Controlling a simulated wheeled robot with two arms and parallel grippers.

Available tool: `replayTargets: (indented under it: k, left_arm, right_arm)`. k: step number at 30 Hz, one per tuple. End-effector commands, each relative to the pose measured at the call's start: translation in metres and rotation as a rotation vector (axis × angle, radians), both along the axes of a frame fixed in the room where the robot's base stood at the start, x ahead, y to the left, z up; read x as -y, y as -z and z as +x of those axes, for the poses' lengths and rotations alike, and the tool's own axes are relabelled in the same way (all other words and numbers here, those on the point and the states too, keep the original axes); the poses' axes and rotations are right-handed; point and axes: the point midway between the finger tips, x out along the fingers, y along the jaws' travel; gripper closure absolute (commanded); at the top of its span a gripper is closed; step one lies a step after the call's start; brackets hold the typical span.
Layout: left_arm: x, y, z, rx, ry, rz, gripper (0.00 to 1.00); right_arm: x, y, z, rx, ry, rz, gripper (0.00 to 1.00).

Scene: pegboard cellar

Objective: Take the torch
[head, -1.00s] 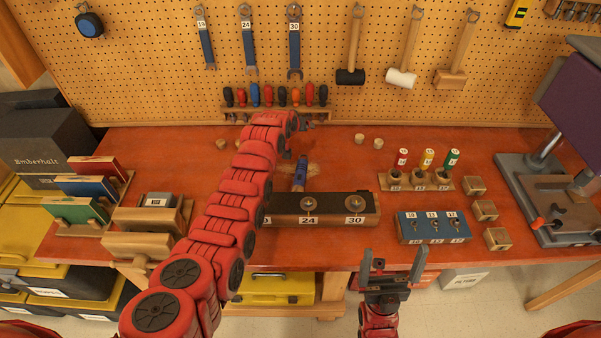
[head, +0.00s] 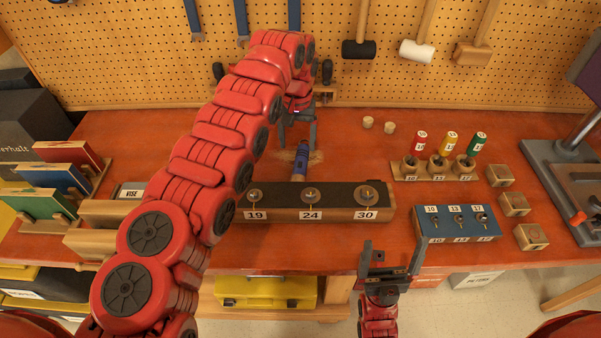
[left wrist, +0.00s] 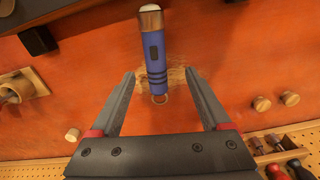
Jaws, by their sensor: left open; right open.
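The torch (head: 301,160) lies on the red bench top, just behind the dark block with bolts. It has a blue body and a copper-coloured end. In the left wrist view the torch (left wrist: 153,52) lies ahead of and between the open fingers, with its ring end nearest the gripper. My left gripper (head: 297,133) is open and empty, above the bench at the ring end of the torch; it also shows in the left wrist view (left wrist: 160,100). My right gripper (head: 391,258) is open and empty in front of the bench edge.
The bolt block (head: 290,215), labelled 19, 24 and 30, stands in front of the torch. Small wooden pegs (head: 378,125) stand behind right. A blue socket block (head: 455,225) and a rack of coloured screwdrivers (head: 437,170) are right. The pegboard (head: 420,85) rises behind.

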Motion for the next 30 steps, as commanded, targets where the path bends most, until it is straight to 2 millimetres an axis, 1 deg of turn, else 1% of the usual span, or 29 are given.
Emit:
replayTargets:
  k: [1, 3, 11, 16, 18, 21, 26, 27, 29, 30]
  left_arm:
    - [0.000, 0.010, -0.001, -0.002, 0.001, 0.000, 0.20]
    - [0.001, 0.017, -0.001, -0.002, 0.001, 0.000, 0.20]
    - [0.002, 0.032, 0.000, 0.003, 0.000, -0.001, 0.20]
    - [0.008, 0.058, -0.005, -0.004, 0.002, 0.002, 0.20]
    - [0.008, 0.072, -0.004, 0.000, 0.000, 0.000, 0.20]
    - [0.008, 0.077, -0.003, 0.003, 0.000, -0.001, 0.20]
    - [0.008, 0.076, -0.003, 0.004, 0.000, -0.002, 0.20]
    - [0.008, 0.076, -0.003, 0.004, 0.000, -0.002, 0.23]
    - [0.008, 0.076, -0.003, 0.004, 0.000, -0.002, 0.34]
    - [0.008, 0.076, -0.003, 0.004, 0.000, -0.002, 0.41]
  right_arm:
    - [0.000, 0.003, 0.000, 0.000, 0.000, 0.000, 0.00]
    - [0.000, 0.003, 0.000, 0.000, 0.000, 0.000, 0.00]
    - [0.000, 0.002, 0.000, 0.000, 0.000, 0.000, 0.00]
    - [0.000, 0.000, 0.000, 0.000, 0.000, 0.000, 0.00]
    - [0.000, 0.006, 0.000, 0.000, 0.000, 0.000, 0.00]
    - [0.000, 0.006, 0.000, 0.000, 0.000, 0.000, 0.00]
    - [0.000, 0.006, 0.000, 0.000, 0.000, 0.000, 0.00]
    - [0.000, 0.006, 0.000, 0.000, 0.000, 0.000, 0.00]
    - [0.000, 0.006, 0.000, 0.000, 0.000, 0.000, 0.00]
    - [0.000, 0.006, 0.000, 0.000, 0.000, 0.000, 0.00]
